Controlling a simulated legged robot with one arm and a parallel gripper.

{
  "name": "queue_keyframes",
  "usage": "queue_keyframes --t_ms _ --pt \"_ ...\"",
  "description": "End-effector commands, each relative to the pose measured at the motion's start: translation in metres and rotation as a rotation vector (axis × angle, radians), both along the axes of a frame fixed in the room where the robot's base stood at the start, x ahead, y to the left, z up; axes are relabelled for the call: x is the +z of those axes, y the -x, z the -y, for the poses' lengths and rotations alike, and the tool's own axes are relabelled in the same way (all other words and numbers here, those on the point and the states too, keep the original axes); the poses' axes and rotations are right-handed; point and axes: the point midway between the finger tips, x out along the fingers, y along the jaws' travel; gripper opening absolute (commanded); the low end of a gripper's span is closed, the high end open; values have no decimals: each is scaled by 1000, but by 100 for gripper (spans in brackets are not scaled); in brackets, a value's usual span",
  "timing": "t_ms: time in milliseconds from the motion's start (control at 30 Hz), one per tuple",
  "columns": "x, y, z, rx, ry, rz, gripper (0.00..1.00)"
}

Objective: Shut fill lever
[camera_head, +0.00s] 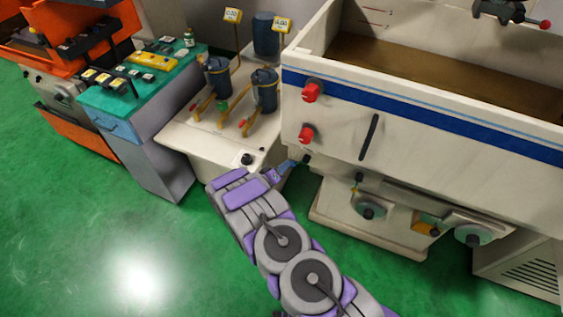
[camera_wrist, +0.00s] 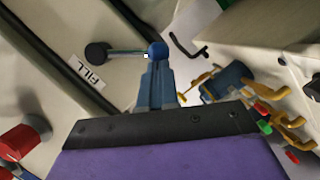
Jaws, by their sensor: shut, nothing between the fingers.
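The fill lever shows in the wrist view, with a dark round hub (camera_wrist: 97,53), a thin grey arm (camera_wrist: 128,53) and a blue ball end (camera_wrist: 157,50). The arm lies roughly level in that picture, pointing right from the hub. A white FILL label (camera_wrist: 90,73) is beside the hub. In the head view the dark hub (camera_head: 306,159) is low on the tank's left corner. My gripper (camera_wrist: 157,65) is shut and empty, its tips right at the ball end; I cannot tell whether they touch. It also shows in the head view (camera_head: 288,165), hiding the lever's ball end.
Red knobs (camera_head: 311,92) are on the cream tank (camera_head: 430,115) above the hub. Dark filter canisters (camera_head: 264,90) with yellow handles stand on a cream cabinet (camera_head: 215,140) to the left. A teal-topped bench (camera_head: 125,95) is farther left. Green floor is clear at lower left.

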Motion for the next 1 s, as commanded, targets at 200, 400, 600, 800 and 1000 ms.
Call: queue_keyframes --t_ms 200,400,600,800,1000 --pt "-18 2 9 -2 190 -70 0" --pt "-28 6 20 -2 365 -133 0" --pt "-34 10 30 -1 514 -188 0" --pt "-37 13 38 -2 619 -227 0" --pt "-38 14 42 -1 679 -248 0"
